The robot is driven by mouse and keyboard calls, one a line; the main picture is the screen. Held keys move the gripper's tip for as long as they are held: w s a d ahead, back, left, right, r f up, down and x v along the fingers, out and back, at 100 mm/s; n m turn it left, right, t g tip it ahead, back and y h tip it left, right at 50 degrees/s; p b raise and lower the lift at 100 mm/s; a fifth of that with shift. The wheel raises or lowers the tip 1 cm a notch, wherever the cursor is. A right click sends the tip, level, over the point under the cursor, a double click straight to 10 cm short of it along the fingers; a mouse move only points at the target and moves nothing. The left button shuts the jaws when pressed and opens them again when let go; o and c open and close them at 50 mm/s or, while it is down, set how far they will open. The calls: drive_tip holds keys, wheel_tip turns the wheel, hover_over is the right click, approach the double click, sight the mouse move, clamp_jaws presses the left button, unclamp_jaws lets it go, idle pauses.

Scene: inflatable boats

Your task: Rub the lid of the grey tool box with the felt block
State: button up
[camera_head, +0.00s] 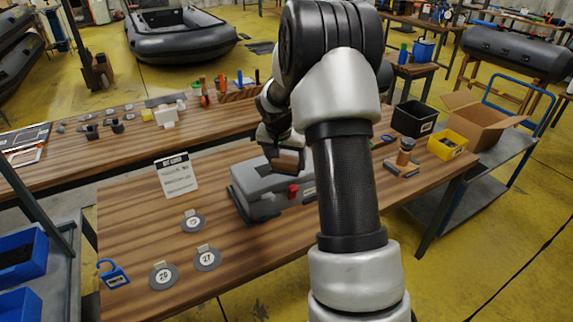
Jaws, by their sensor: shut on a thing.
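The grey tool box (249,190) lies on the wooden bench, left of my forearm. It has a red latch on its front, and its right part is hidden behind my arm. My gripper (280,150) is over the lid and is shut on the felt block (288,162), a brown and dark block. The block is at the lid's upper side; I cannot tell whether it touches the lid. My arm hides part of the gripper and its fingertips are hard to make out.
On the bench (135,222) are a white sign card (176,175), several grey numbered discs (207,258) and a blue padlock-shaped tag (113,274).

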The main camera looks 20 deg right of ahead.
drive_tip(key=shift+r+p, duration=0.8)
drive_tip(key=shift+r, duration=1.1)
